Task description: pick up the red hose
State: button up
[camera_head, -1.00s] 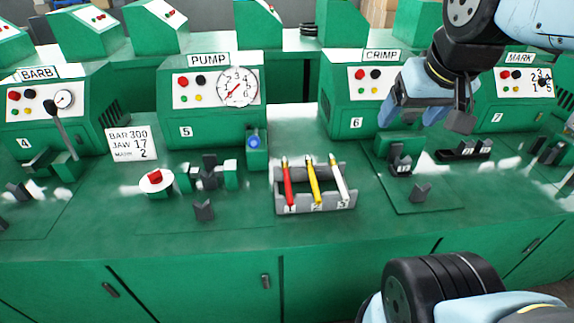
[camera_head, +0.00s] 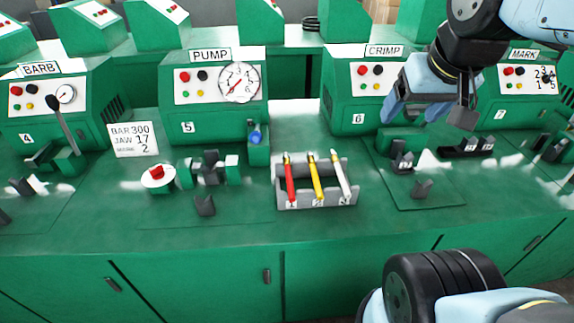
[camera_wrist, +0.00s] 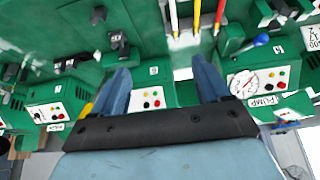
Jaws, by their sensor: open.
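The red hose (camera_head: 290,183) lies in slot 1, the left slot, of a grey rack (camera_head: 318,202) on the green bench. A yellow hose (camera_head: 316,180) and a white hose (camera_head: 341,178) lie beside it in the other slots. My gripper (camera_head: 428,110) is open and empty, above the bench in front of the CRIMP machine, right of the rack. In the wrist view, my gripper (camera_wrist: 160,80) shows two spread blue fingers. The red hose (camera_wrist: 220,14) is at the top edge there, beyond the fingers and partly cut off.
The PUMP machine (camera_head: 212,105) and CRIMP machine (camera_head: 345,100) stand behind the rack. A card (camera_head: 133,140) reads BAR 300, JAW 17. A red knob on a white dial (camera_head: 158,176) and grey fixtures (camera_head: 208,170) stand left of the rack. Bare bench lies in front of the rack.

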jog(key=shift+w+a, duration=0.15)
jog(key=shift+w, duration=0.2)
jog(key=c, duration=0.3)
jog(key=w+a+f+g, duration=0.1)
jog(key=w+a, duration=0.1)
jog(key=w, duration=0.2)
jog(key=w+a+f+g, duration=0.1)
jog(key=w+a+f, duration=0.1)
jog(key=w+a, duration=0.1)
jog(key=w+a+f+g, duration=0.1)
jog(key=w+a+f, duration=0.1)
jog(key=w+a, duration=0.1)
jog(key=shift+w+a+f, duration=0.1)
jog(key=shift+w+a, duration=0.05)
jog(key=shift+w, duration=0.65)
jog(key=shift+c, duration=0.9)
jog(key=g, duration=0.3)
send_over(288, 171)
jog(key=f, duration=1.9)
jog(key=shift+s, duration=0.25)
jog(key=shift+w+f, duration=0.15)
jog(key=shift+f, duration=1.2)
jog(key=shift+w+f, duration=0.1)
jog(key=shift+f, duration=1.2)
